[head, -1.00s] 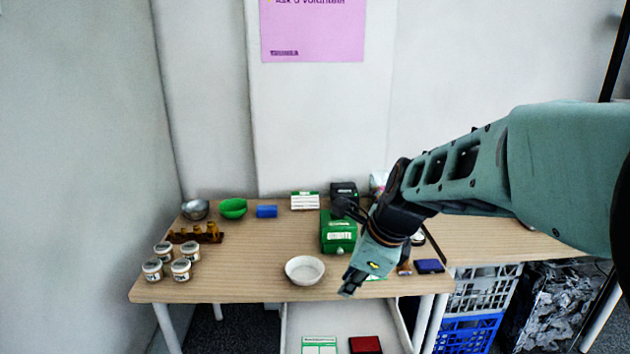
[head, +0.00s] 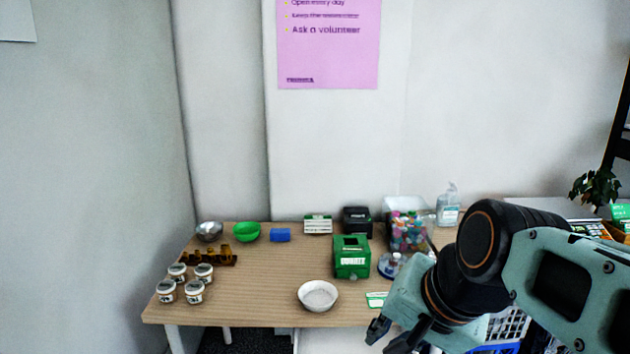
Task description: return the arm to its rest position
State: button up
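My arm reaches in from the right of the head view, its elbow bent. My gripper (head: 389,337) is low in the picture, right of centre, in front of the table's front edge. Its dark fingers point down and left; I cannot tell whether they are apart or closed, and part of them is cut off by the bottom edge. I see nothing clearly held. The arm hides the table's right front part.
The wooden table (head: 255,290) carries a white bowl (head: 318,296), a green box (head: 351,257), several lidded jars (head: 195,291), a green bowl (head: 246,232) and a clear container of colourful items (head: 408,232). A plant (head: 595,187) stands far right. The table's middle is mostly clear.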

jog(key=s+d+f+n+h, duration=0.1)
jog(key=s+d+n+h, duration=0.1)
jog(key=s+n, duration=0.3)
notch_tip(320, 180, up, 16)
jog(key=p, duration=1.6)
jog(key=shift+f+n, duration=0.25)
jog(key=shift+n, duration=0.15)
